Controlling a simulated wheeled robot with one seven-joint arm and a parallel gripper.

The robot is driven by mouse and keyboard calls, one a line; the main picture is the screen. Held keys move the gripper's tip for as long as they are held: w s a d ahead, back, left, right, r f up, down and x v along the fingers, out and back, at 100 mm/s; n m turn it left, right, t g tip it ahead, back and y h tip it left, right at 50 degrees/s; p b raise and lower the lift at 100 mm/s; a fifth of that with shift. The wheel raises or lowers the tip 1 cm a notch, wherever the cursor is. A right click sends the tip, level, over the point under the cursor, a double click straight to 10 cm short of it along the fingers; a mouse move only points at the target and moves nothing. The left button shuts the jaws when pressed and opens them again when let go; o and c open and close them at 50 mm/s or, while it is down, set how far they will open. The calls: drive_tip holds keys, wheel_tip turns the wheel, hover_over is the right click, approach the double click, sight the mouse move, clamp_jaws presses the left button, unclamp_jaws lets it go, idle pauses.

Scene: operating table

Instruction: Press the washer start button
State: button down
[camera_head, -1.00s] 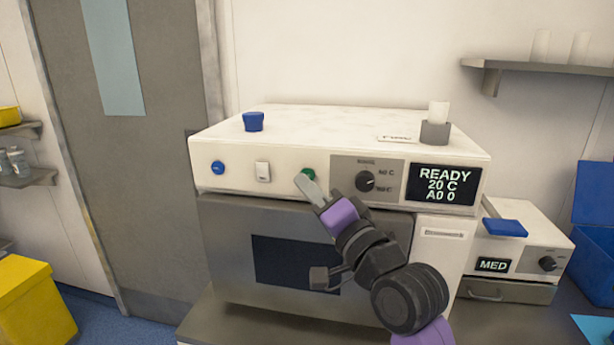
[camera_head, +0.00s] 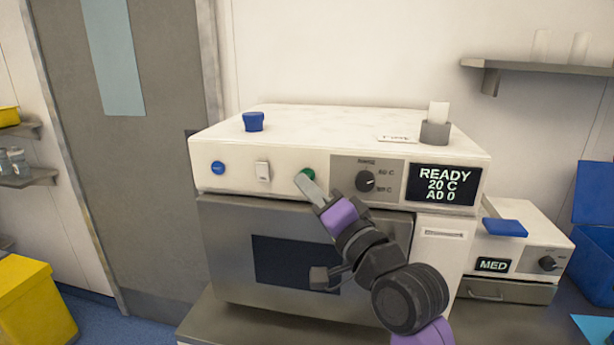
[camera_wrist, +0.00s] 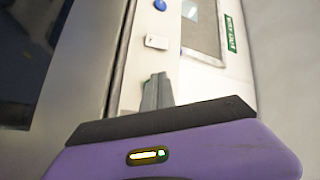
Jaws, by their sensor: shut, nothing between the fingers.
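The washer (camera_head: 340,130) is a white box with a steel front door, and its display (camera_head: 443,185) reads READY, 20 C, A0 0. A green button (camera_head: 308,173) sits on its front panel, left of the dial (camera_head: 365,181). My gripper (camera_head: 305,182) is shut and empty, its tip at the lower left edge of the green button and partly covering it. I cannot tell whether the tip touches the button.
A blue round button (camera_head: 218,168) and a white switch (camera_head: 263,171) lie left on the panel. A blue cup (camera_head: 253,121) and a grey holder (camera_head: 435,133) stand on top. A smaller device (camera_head: 515,245) marked MED stands at right.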

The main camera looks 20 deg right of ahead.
drive_tip(key=shift+w, duration=0.1)
drive_tip(key=shift+w+d, duration=0.25)
drive_tip(key=shift+w+d, duration=0.25)
drive_tip(key=shift+w, duration=0.05)
idle(0.8)
idle(0.4)
drive_tip(key=shift+s+a+p, duration=0.3)
drive_tip(key=shift+s+a, duration=0.2)
drive_tip(key=shift+s, duration=0.15)
drive_tip(key=shift+s+a+p, duration=0.55)
drive_tip(key=shift+s+a, duration=0.2)
drive_tip(key=shift+s, duration=0.25)
drive_tip(key=shift+s+a+p, duration=0.5)
drive_tip(key=shift+s+a, duration=0.2)
drive_tip(key=shift+s, duration=0.3)
